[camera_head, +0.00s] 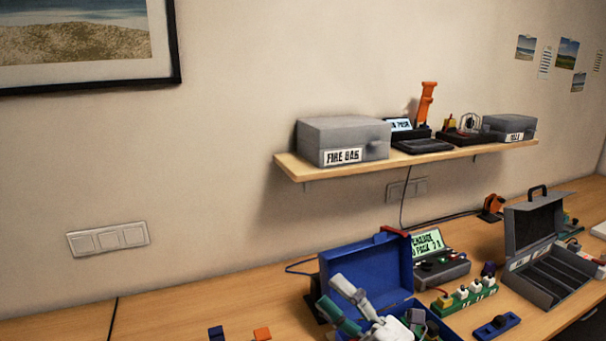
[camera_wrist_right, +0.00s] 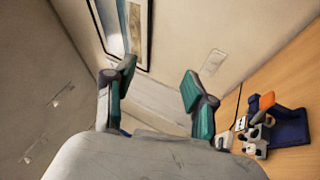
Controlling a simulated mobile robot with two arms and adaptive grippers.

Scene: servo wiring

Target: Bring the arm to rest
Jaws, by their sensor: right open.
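My right gripper (camera_head: 336,297) is at the bottom of the head view, in front of the open blue box (camera_head: 350,262). Its white and teal fingers point up and to the left. In the right wrist view my right gripper (camera_wrist_right: 157,78) has its two teal-padded fingers wide apart. Nothing is between them but the background. My left gripper is not in view.
The desk (camera_head: 185,320) is mostly clear at the left. A charger device with a green screen (camera_head: 428,243), a green connector strip (camera_head: 465,297) and an open grey case (camera_head: 530,230) stand right. A wall shelf (camera_head: 300,172) holds boxes. Small blue and orange parts (camera_head: 262,333) lie near the front.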

